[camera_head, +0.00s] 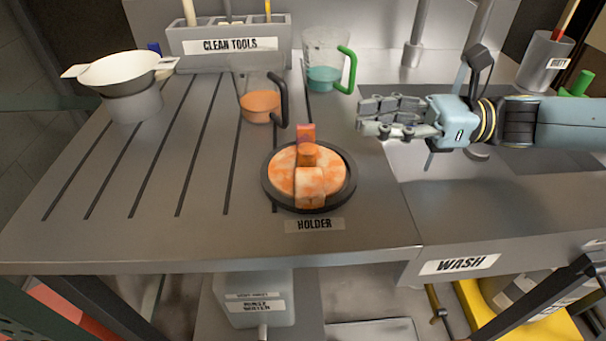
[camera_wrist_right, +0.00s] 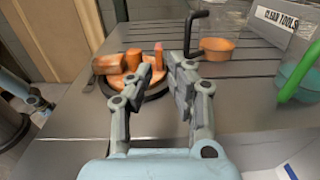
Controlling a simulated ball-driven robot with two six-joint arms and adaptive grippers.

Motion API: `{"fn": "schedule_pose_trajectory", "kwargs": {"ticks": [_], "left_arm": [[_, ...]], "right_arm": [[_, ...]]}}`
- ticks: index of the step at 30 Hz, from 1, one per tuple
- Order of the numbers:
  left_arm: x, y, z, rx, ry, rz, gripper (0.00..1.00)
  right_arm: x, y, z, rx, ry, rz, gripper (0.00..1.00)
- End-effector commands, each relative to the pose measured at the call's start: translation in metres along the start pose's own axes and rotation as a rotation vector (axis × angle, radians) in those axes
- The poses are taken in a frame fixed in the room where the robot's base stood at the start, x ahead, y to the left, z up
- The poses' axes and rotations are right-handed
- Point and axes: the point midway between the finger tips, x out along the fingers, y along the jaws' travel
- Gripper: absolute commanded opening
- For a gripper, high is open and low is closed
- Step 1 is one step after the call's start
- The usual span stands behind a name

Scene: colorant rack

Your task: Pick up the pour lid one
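The pour lid (camera_head: 283,177) is a round, orange-stained disc with an upright orange handle and a blocky spout. It lies in a dark round holder (camera_head: 348,191) behind the HOLDER label. It also shows in the right wrist view (camera_wrist_right: 112,64), beyond the fingers. My right gripper (camera_head: 365,117) is open and empty, to the right of the lid and apart from it, over the sink side. In the right wrist view my right gripper (camera_wrist_right: 150,90) has its two fingers spread with a gap between them. My left gripper is in neither view.
A clear jug with orange liquid (camera_head: 260,106) and black handle stands behind the lid. A white funnel on a grey cup (camera_head: 135,103) is at left. The CLEAN TOOLS box (camera_head: 185,46) is at the back. The grooved counter's left part is clear.

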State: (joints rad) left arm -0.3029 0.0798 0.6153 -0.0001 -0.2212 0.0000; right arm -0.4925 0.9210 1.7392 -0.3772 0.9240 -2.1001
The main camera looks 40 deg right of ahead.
Motion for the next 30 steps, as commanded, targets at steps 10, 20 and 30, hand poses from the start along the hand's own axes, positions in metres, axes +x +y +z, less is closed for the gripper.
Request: {"fn": "schedule_pose_trajectory", "kwargs": {"ticks": [10,20,30], "left_arm": [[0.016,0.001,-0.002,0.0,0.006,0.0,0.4],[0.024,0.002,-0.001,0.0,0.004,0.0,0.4],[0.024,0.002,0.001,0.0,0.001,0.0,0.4]], "right_arm": [[0.039,0.001,-0.006,0.0,-0.004,-0.001,0.17],[0.078,0.002,-0.01,0.001,-0.001,-0.001,0.17],[0.078,0.002,-0.01,0.002,0.001,0.0,0.0]]}}
